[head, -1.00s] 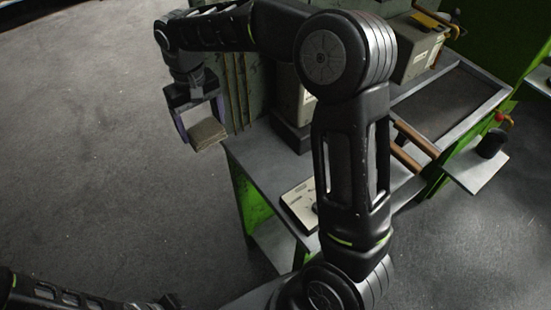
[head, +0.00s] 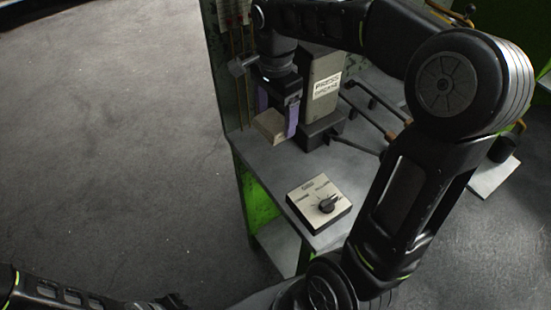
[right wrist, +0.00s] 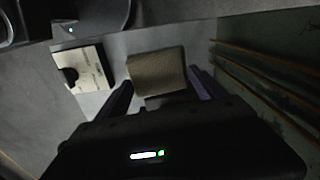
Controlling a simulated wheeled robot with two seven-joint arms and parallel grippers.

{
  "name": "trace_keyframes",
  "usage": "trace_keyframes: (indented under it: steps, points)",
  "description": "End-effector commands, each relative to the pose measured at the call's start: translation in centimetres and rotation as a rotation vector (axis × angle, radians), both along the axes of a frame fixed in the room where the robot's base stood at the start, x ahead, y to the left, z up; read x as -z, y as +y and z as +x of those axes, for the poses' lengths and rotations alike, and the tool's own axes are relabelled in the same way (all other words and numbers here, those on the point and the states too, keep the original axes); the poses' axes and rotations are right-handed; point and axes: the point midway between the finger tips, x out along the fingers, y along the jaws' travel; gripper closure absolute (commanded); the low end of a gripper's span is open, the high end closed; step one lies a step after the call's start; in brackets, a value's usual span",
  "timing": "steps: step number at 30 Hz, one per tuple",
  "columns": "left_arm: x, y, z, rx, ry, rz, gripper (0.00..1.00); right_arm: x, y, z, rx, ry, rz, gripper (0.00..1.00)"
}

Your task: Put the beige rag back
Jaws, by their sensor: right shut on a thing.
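The beige rag (head: 270,125) is a folded block between the purple fingers of my right gripper (head: 276,112), which is shut on it. It is over the far left end of the grey worktable (head: 262,160); whether it touches the top is unclear. In the right wrist view the rag (right wrist: 156,72) sticks out past the fingers of the right gripper (right wrist: 162,92), over the grey surface. Part of my left arm shows at the bottom left of the head view, but its gripper is not visible.
A box labelled PRESS GREASE (head: 323,88) stands just right of the rag, above a dark block (head: 320,132). A control box with a black knob (head: 319,203) lies nearer on the table. Thin upright rods (head: 240,60) are at the back left.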

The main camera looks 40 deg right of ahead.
Motion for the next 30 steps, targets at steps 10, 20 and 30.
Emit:
trace_keyframes:
  steps: [10, 20, 30]
  points:
    - [0.1, 0.0, 0.0, 0.001, -0.001, -0.001, 1.0, -0.1, -0.6, -0.7, 0.096, 0.0, 0.0, 0.59]
    - [-0.2, 0.0, 0.0, 0.001, -0.001, 0.0, 1.0, 3.1, -0.6, -0.8, 0.094, 0.005, 0.0, 0.59]
    - [-0.3, 0.0, 0.0, 0.0, 0.0, 0.0, 1.0, 6.3, -0.6, -0.6, 0.093, 0.0, -0.001, 0.59]
